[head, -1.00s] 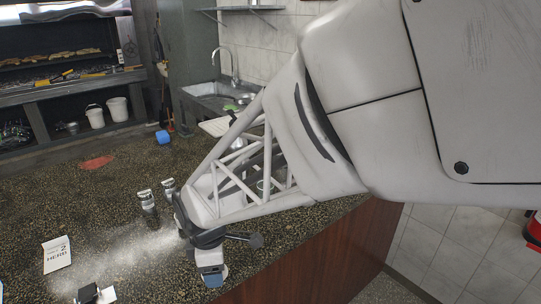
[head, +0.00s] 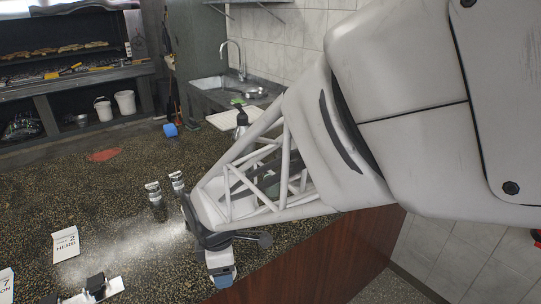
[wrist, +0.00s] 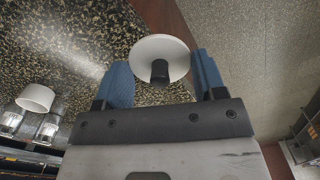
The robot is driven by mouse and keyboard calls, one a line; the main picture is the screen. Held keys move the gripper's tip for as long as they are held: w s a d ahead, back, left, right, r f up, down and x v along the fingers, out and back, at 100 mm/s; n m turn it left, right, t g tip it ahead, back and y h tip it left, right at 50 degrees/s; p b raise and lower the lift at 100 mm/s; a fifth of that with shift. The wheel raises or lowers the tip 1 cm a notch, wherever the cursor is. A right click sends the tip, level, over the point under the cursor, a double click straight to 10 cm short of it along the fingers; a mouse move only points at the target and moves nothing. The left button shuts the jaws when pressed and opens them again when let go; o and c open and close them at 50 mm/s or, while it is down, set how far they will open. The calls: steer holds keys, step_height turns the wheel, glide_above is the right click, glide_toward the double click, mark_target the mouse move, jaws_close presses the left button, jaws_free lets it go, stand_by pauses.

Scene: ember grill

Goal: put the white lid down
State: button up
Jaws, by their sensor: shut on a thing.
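The white lid (wrist: 172,48), a round white disc with a black knob (wrist: 160,72), shows between the two blue fingers of my gripper (wrist: 165,75) in the wrist view. My gripper is shut on the lid; the exact contact is hard to see. In the head view my gripper (head: 222,276) is over the front edge of the speckled counter (head: 130,225), and the lid is not visible there. The wrist view shows counter on the left of the lid and pale floor on the right.
Two small shakers (head: 153,192) (head: 177,181) stand left of my gripper. A herb card (head: 66,243) and a black-and-white object (head: 97,288) are at the front left. A white round container (wrist: 36,97) shows in the wrist view. A sink (head: 225,92) is behind.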

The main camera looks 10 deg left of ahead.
steer(key=w+a, duration=0.3)
steer(key=w+a+f, duration=0.1)
steer(key=w+a, duration=0.2)
steer(key=w, duration=0.1)
steer(key=w+a, duration=0.3)
steer(key=a, duration=0.1)
steer(key=shift+w+f, duration=0.2)
steer(key=shift+w, duration=0.2)
steer(key=shift+d+f, duration=0.1)
steer(key=shift+f, duration=1.65)
steer(key=shift+f, duration=0.15)
steer(key=o, duration=0.9)
step_height(320, 180, up, 12)
